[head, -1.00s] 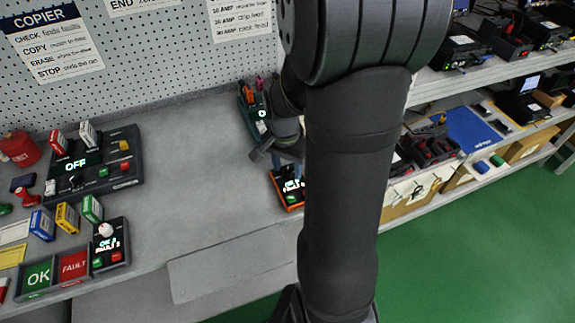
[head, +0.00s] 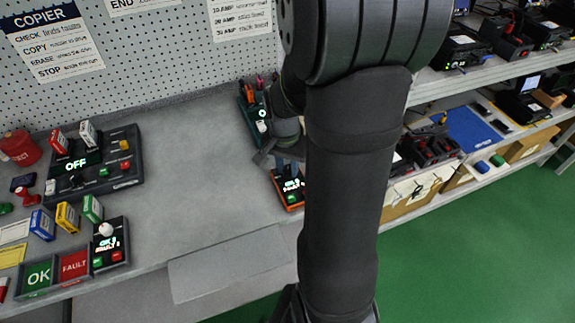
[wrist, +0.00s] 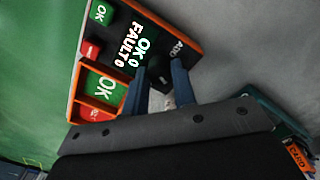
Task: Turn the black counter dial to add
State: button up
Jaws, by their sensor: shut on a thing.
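The orange-framed counter box (head: 291,203) stands on the bench under my arm. In the wrist view, the counter box (wrist: 72,93) shows a lit display (wrist: 132,52) reading OK 0 and FAULT 0. The black counter dial (wrist: 157,72) is beside the display, near a label reading ADD. My gripper (wrist: 160,84) has its two blue fingers on either side of the dial and is shut on it. In the head view, my gripper (head: 289,174) is just above the counter box. The fingers and arm hide part of the dial and box.
A second counter (head: 110,246) with a white knob and the copier panel (head: 124,143), display OFF, stand at the left. A teal-edged holder (head: 252,112) is close behind my gripper. The middle of the bench (head: 190,180) is clear. Shelves with devices are at the right.

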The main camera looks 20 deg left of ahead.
aim_at(284, 172)
jog(key=n, duration=1)
jog(key=shift+n, duration=0.3)
dwell(0.4)
jog(key=o, duration=1)
jog(key=r, duration=1.1)
jog(key=s+r, duration=0.1)
jog(key=r, duration=0.5)
jog(key=shift+a+r, duration=0.25)
jog(key=shift+a, duration=0.05)
